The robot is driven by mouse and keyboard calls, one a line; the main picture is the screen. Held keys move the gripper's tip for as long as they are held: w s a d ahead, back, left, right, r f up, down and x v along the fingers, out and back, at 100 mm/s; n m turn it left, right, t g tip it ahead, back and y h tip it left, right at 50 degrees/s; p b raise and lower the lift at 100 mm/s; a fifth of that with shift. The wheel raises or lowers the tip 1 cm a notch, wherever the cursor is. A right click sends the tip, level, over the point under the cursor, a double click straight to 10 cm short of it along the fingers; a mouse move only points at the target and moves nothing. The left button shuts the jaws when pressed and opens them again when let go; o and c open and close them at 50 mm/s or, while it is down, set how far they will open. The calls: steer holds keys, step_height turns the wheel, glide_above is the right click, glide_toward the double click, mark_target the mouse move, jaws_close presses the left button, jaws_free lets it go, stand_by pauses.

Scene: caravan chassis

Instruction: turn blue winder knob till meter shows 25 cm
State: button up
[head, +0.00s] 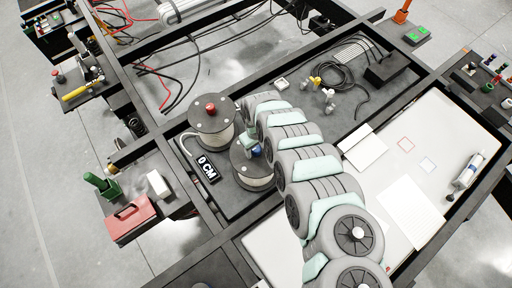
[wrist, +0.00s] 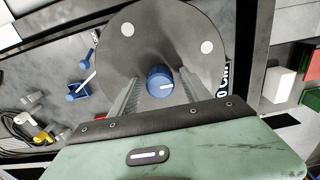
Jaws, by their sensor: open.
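The blue winder knob (wrist: 160,80) sits at the middle of a dark round spool top (wrist: 130,45) in the wrist view, with a light mark on it. My gripper (wrist: 158,88) is open, with one finger on each side of the knob and a gap showing on both sides. In the head view the knob (head: 256,151) is a small blue spot, partly hidden by my arm. The meter (head: 207,167) stands left of this spool and reads 0 CM.
A second spool with a red knob (head: 210,107) stands just behind and left of the blue one. A red toolbox (head: 130,221) and a white block (head: 158,184) lie at the left. Cables and small yellow and white parts (head: 322,84) lie at the back right.

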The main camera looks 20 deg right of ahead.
steer(key=shift+c, duration=0.2)
jaws_close()
stand_by(0.3)
steer(key=shift+r+m, duration=0.1)
steer(key=shift+m, duration=0.2)
